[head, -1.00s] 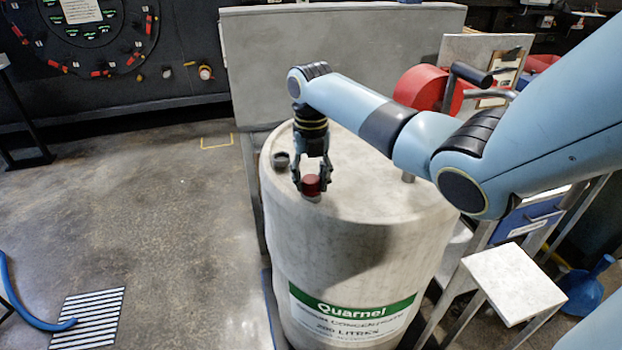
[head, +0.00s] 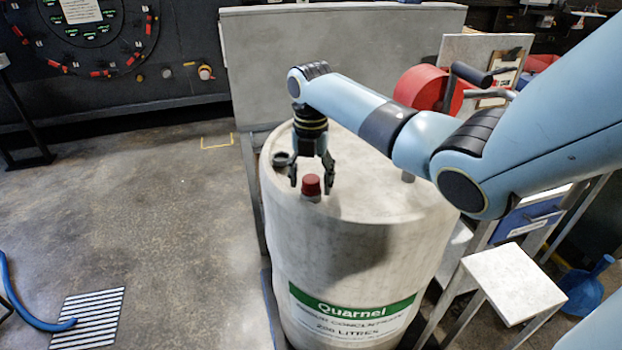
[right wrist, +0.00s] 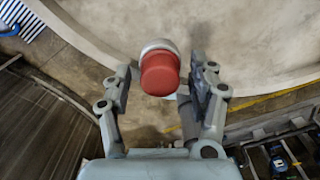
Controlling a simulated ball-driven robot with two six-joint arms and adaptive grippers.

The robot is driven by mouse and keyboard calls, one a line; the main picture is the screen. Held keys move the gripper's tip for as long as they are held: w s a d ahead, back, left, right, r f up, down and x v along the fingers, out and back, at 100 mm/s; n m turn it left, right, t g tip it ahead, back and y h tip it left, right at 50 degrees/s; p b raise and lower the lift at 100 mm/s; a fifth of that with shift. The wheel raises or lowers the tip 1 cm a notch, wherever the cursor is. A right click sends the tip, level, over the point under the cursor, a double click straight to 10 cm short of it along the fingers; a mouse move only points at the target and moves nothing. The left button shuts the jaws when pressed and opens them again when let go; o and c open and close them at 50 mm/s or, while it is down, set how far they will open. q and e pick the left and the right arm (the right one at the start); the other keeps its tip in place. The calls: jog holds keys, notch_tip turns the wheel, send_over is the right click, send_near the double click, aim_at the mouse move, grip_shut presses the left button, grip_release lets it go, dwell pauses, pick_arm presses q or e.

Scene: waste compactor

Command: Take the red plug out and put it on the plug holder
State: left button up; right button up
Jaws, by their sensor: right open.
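The red plug (head: 311,184) stands upright on a pale collar at the near left of the grey drum's top (head: 365,205). My right gripper (head: 311,186) points down above the drum, open, with a finger on each side of the plug and gaps between. In the right wrist view the plug (right wrist: 160,76) shows between the open fingers of the gripper (right wrist: 166,82), with its pale collar behind it. I cannot tell for sure which thing is the plug holder. My left gripper is not in view.
A dark ring-shaped fitting (head: 282,160) sits on the drum top just left of the gripper. A small pale square stand (head: 515,283) is right of the drum. A grey panel (head: 340,65) rises behind. The floor at left is mostly clear.

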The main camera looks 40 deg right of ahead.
jog(key=m, duration=1.6)
grip_shut()
jog(key=shift+n, duration=1.1)
